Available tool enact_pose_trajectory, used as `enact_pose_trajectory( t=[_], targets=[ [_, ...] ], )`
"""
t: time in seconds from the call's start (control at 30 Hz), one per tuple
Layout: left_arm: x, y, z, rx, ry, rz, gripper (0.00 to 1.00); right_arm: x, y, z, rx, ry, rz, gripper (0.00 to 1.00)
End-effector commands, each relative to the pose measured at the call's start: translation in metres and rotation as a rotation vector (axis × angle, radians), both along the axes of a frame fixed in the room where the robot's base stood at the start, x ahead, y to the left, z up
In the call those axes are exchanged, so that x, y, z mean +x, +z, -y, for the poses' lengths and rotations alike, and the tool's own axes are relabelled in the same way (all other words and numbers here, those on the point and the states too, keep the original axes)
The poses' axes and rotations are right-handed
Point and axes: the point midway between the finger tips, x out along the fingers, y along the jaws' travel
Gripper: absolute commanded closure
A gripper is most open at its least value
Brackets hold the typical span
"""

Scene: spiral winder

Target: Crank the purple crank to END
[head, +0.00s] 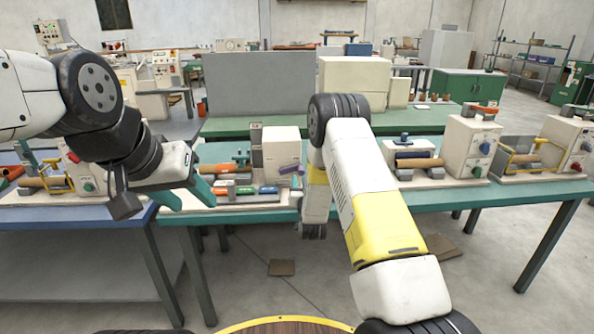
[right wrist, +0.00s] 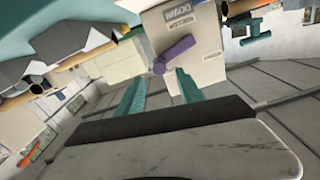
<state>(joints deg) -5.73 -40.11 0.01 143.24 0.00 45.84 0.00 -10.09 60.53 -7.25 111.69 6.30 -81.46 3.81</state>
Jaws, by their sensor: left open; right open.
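In the right wrist view the purple crank (right wrist: 174,55) lies on the box's pale panel (right wrist: 195,45), just past the fingertips. My right gripper (right wrist: 160,76) is open and empty, with the crank ahead between its two teal fingers, nearer the right one. My left gripper (head: 196,205) is open and empty at the bench's front edge, left of the winder. I cannot read an END mark.
Colored pieces (head: 243,190) lie along the winder's front base. Another winder with a blue knob (head: 484,148) stands to the right, and one with a yellow frame (head: 520,162) at far right. A blue-edged table (head: 90,214) is at left.

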Motion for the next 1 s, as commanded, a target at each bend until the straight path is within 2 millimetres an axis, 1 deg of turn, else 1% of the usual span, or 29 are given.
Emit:
enact_pose_trajectory(
  t=[0.2, 0.3, 0.4, 0.53, 0.77, 0.9, 0.97, 1.0],
  targets=[
    [0.0, 0.0, 0.0, 0.0, 0.0, 0.0, 0.52, 0.036, 0.001, 0.0, 0.0, 0.0, 0.001, 0.56],
    [0.0, 0.0, 0.0, 0.0, 0.0, 0.0, 0.52, 0.05, 0.0, 0.0, -0.001, 0.0, 0.001, 0.56],
    [0.0, 0.0, 0.0, 0.0, 0.0, 0.0, 0.52, 0.06, 0.0, 0.0, -0.001, 0.0, -0.001, 0.56],
    [0.0, 0.0, 0.0, 0.0, 0.0, 0.0, 0.52, 0.066, 0.0, 0.0, -0.001, 0.0, -0.002, 0.56],
    [0.0, 0.0, 0.0, 0.0, 0.0, 0.0, 0.52, 0.066, 0.0, 0.0, -0.001, 0.0, -0.002, 0.56],
    [0.0, 0.0, 0.0, 0.0, 0.0, 0.0, 0.52, 0.066, 0.0, 0.0, -0.001, 0.0, -0.002, 0.84],
    [0.0, 0.0, 0.0, 0.0, 0.0, 0.0, 0.52, 0.066, 0.001, 0.0, 0.0, 0.0, -0.002, 0.96],
    [0.0, 0.0, 0.0, 0.0, 0.0, 0.0, 0.52, 0.066, 0.0, 0.0, 0.0, 0.0, -0.002, 1.0]
  ],
)
